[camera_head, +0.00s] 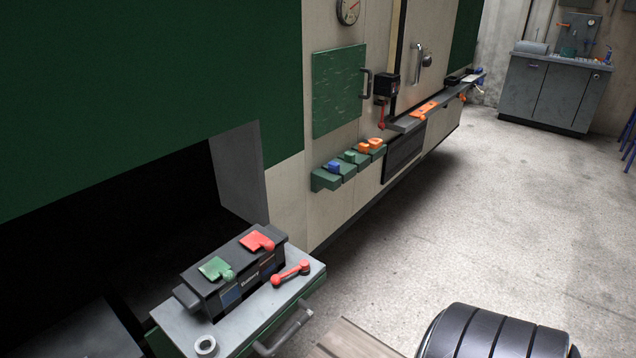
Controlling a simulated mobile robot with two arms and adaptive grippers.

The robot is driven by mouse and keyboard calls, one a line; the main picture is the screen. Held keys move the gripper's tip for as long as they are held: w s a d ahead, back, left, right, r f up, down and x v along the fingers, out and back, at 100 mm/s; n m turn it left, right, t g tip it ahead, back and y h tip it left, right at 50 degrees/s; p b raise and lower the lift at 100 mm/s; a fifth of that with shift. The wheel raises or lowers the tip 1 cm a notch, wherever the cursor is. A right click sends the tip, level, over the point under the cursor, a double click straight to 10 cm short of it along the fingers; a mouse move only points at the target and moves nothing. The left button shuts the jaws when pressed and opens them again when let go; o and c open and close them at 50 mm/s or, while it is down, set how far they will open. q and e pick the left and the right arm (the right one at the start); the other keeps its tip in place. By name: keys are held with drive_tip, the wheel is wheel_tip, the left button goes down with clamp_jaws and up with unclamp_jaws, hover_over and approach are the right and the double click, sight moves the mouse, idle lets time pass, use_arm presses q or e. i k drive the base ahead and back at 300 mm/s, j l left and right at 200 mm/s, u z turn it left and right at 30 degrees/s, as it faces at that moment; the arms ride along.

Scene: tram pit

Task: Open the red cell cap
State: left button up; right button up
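The red cell cap (257,241) is a flat red piece with a rounded knob, on top of a dark battery (240,290) at the lower left. It appears to lie flat on the top. A green cell cap (215,268) sits beside it, nearer me. The battery rests on a grey-topped green pull-out tray (262,306) in front of a dark opening. Neither of my grippers shows in the head view.
A red handle-like tool (291,273) and a small ring (205,346) lie on the tray. The tray's grey handle (284,332) sticks out at its front. Green holders (325,180) with coloured pieces line the wall. A grey cabinet (553,92) stands far back.

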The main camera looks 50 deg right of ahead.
sight(254, 240)
drive_tip(key=z, duration=1.2)
